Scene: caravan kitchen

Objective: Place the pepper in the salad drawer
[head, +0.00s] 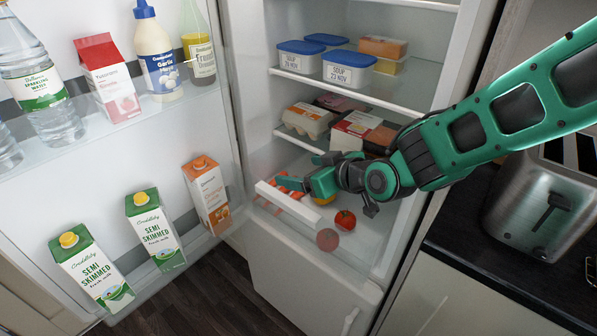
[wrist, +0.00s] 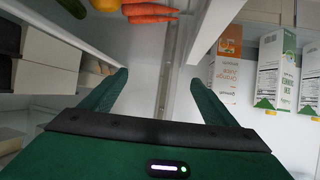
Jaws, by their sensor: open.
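The salad drawer (head: 287,205) is at the bottom of the open fridge, with a white front edge and clear walls. My gripper (head: 298,172) is over its front left part, empty. In the wrist view my gripper (wrist: 158,77) has its fingers apart, with the drawer's front rim (wrist: 167,60) in line between them and nothing held. A yellow rounded thing (head: 323,201) lies in the drawer under my wrist, partly hidden; I cannot tell if it is a pepper. It may be the yellow thing at the wrist view's top edge (wrist: 105,5). No pepper shows clearly.
The drawer holds carrots (wrist: 150,13), a tomato (head: 345,219) and another reddish round thing (head: 327,240). Loaded shelves with an egg box (head: 308,120) are close above. The open fridge door with cartons (head: 206,195) is at the left, and a toaster (head: 540,205) at the right.

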